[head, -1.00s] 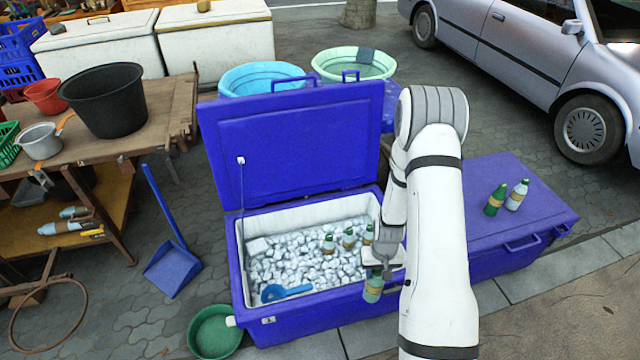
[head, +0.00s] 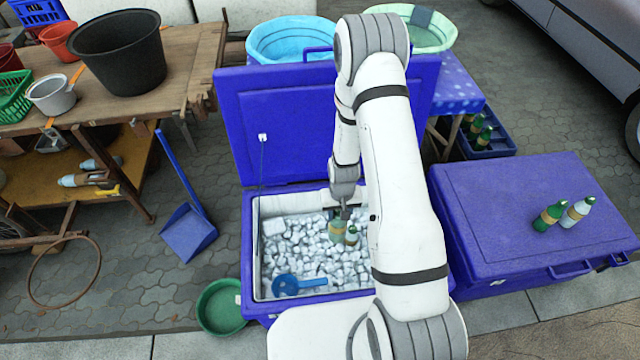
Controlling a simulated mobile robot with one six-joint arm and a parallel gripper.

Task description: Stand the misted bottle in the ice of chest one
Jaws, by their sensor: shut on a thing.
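The open blue chest (head: 247,225) has a white lining and is filled with ice (head: 300,245); its lid (head: 285,125) stands up at the back. My gripper (head: 342,212) reaches down into this chest, shut on a pale green misted bottle (head: 336,232) with a tan label. The bottle looks about upright over the ice towards the back; I cannot tell if its base touches the ice. A green bottle (head: 351,237) stands in the ice just to its right. My arm hides the chest's right part and any other bottles there.
A blue scoop (head: 287,285) lies in the ice at the front left. A closed blue chest (head: 500,215) on the right carries a green bottle (head: 549,215) and a pale bottle (head: 577,212). A green basin (head: 221,307) and a blue dustpan (head: 189,232) are on the left ground.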

